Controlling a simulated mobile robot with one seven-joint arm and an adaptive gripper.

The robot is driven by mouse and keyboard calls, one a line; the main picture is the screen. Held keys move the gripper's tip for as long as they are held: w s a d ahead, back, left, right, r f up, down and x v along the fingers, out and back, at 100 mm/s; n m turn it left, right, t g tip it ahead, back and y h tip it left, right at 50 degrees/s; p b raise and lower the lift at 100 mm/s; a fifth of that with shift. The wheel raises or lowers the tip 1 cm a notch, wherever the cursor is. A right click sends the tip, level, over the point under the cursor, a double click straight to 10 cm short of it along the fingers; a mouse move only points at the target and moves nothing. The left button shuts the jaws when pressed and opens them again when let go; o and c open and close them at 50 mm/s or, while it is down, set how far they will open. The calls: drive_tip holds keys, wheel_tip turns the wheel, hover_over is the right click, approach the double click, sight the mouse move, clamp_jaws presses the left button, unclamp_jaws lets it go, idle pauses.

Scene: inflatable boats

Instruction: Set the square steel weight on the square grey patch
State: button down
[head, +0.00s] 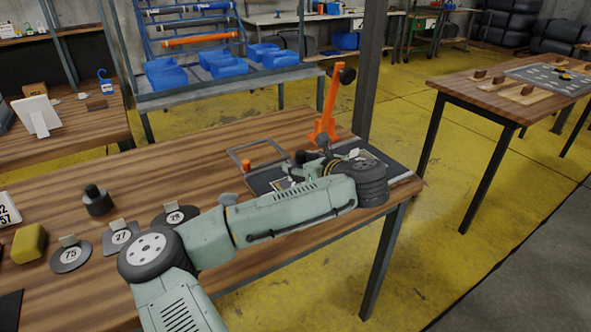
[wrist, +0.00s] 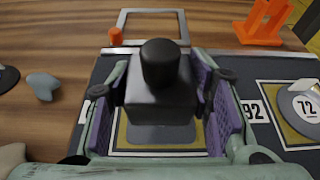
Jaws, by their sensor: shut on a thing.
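The square steel weight (wrist: 158,103) is a dark block with a round black knob on top. In the wrist view it stands upright between the purple pads of my gripper (wrist: 162,96), which is shut on it. Right below the weight, the square grey patch (wrist: 160,135) shows inside a yellow border on a dark board. I cannot tell whether the weight's underside touches the patch. In the head view my gripper (head: 312,170) is over the board, and my arm hides much of the board and the weight.
A disc marked 72 (wrist: 306,107) lies on another yellow-bordered patch to the right. An empty grey frame (head: 257,154) and an orange stand (head: 326,118) are behind the board. A dark knobbed weight (head: 97,202) and several numbered discs are on the left of the table.

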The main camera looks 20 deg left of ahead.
drive_tip(key=shift+w+f, duration=0.1)
drive_tip(key=shift+w, duration=0.05)
drive_tip(key=shift+f+p, duration=0.55)
drive_tip(key=shift+f, duration=1)
drive_tip(key=shift+f, duration=0.1)
drive_tip(key=c, duration=1.3)
unclamp_jaws()
drive_tip(key=shift+f, duration=0.2)
drive_tip(key=o, duration=0.5)
drive_tip(key=shift+r, duration=0.1)
